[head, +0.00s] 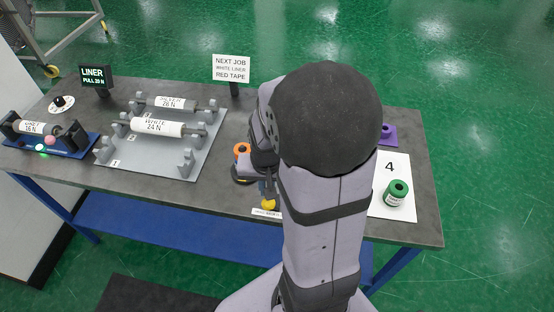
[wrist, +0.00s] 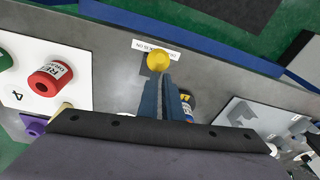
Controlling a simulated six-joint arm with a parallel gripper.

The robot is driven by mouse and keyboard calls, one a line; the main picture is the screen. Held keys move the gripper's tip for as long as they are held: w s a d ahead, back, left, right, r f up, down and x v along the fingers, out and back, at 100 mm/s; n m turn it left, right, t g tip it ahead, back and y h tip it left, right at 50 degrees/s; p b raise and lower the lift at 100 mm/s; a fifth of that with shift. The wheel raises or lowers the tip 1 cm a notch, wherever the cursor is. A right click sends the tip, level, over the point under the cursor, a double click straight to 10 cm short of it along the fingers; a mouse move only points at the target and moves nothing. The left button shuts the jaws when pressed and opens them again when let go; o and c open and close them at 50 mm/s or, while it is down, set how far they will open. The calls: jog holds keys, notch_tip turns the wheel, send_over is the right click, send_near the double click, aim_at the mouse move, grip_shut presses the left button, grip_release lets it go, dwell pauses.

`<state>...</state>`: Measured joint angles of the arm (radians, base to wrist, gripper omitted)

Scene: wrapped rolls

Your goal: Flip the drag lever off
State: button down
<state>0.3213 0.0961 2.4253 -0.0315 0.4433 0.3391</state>
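The drag lever shows as a yellow ball knob (head: 268,203) at the table's front edge, beside a white label (head: 266,213). In the wrist view the knob (wrist: 158,60) sits just beyond my fingertips, in front of the label (wrist: 156,49), whose print is upside down and only partly readable. My gripper (wrist: 162,80) has its two dark blue fingers close together, with nothing seen between them. The fingertips look very near the knob; I cannot tell whether they touch it. In the head view my gripper (head: 267,190) is just above the knob, and my arm hides the lever's surroundings.
A red roll (wrist: 50,78) stands on a white card at left in the wrist view. A green roll (head: 396,193) stands on the card marked 4. A grey rack (head: 165,150) holds white rolls at left.

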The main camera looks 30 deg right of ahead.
jog(key=shift+s+a+f, duration=0.4)
jog(key=shift+s, duration=0.25)
jog(key=shift+s+a+f, duration=0.4)
jog(key=shift+s, duration=0.2)
jog(key=w+d+r+p, duration=0.3)
jog(key=w+r, duration=0.2)
jog(key=b, duration=0.2)
send_near(267, 203)
jog(key=shift+s+a+r, duration=0.1)
jog(key=shift+a+r, duration=0.05)
jog(key=shift+a, duration=0.55)
jog(key=shift+s+a+r, duration=0.1)
jog(key=shift+a+r, duration=0.05)
jog(key=shift+a, duration=0.5)
